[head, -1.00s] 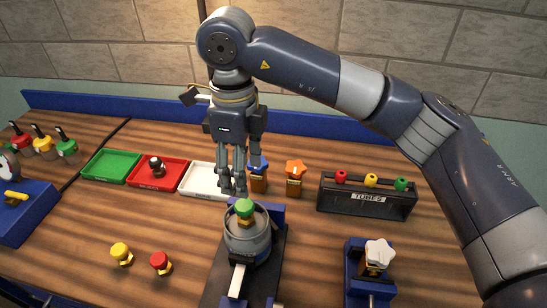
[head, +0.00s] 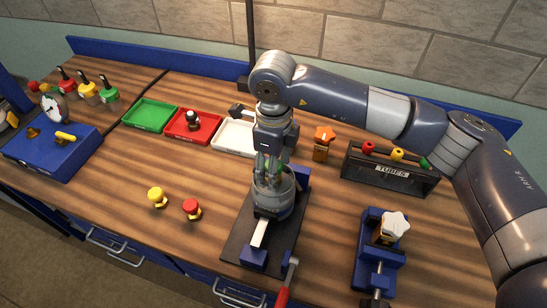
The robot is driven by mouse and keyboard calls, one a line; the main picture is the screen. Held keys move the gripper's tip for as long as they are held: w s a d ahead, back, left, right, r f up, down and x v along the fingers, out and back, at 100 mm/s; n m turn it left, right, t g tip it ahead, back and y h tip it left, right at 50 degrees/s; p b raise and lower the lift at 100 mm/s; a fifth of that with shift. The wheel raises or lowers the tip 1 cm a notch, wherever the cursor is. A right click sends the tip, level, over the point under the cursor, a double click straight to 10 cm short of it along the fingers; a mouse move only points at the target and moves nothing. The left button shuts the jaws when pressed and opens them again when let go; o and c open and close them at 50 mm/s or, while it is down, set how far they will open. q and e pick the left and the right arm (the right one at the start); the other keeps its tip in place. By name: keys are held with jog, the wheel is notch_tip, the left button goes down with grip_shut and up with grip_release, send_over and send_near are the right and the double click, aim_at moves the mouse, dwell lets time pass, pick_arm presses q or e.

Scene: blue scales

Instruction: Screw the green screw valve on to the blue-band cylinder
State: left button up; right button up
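A grey cylinder (head: 268,203) stands upright in a vise (head: 257,232) on a dark base plate. The green screw valve (head: 281,171) is at the top of the cylinder and mostly hidden by my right gripper's fingers. My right gripper (head: 270,183) points down, with its fingertips around the valve at the cylinder's top. I cannot tell whether the fingers press on the valve, or whether its thread is engaged. A blue band cannot be made out clearly. My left gripper is not in view.
A yellow valve (head: 157,197) and a red valve (head: 192,209) lie left of the vise. Green (head: 135,118), red (head: 205,132) and white (head: 228,142) trays stand behind. An orange-topped bottle (head: 322,151), a tube rack (head: 375,174) and a second vise (head: 366,255) are at right.

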jog(key=shift+c, duration=0.4)
jog(key=c, duration=1.2)
jog(key=shift+o, duration=0.2)
jog(key=m+b, duration=0.1)
jog(key=m, duration=0.1)
jog(key=shift+f+m, duration=0.15)
jog(key=shift+m, duration=0.15)
jog(key=m+b, duration=0.1)
jog(key=m, duration=0.4)
jog(key=shift+b, duration=0.35)
jog(key=m+b, duration=0.1)
jog(key=m, duration=0.2)
jog(key=shift+m, duration=0.7)
jog(key=shift+m+b, duration=0.35)
jog(key=shift+m, duration=1.35)
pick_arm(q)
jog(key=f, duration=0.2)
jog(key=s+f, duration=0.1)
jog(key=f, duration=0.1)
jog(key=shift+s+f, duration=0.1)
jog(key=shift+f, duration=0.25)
pick_arm(e)
jog(key=o, duration=1.2)
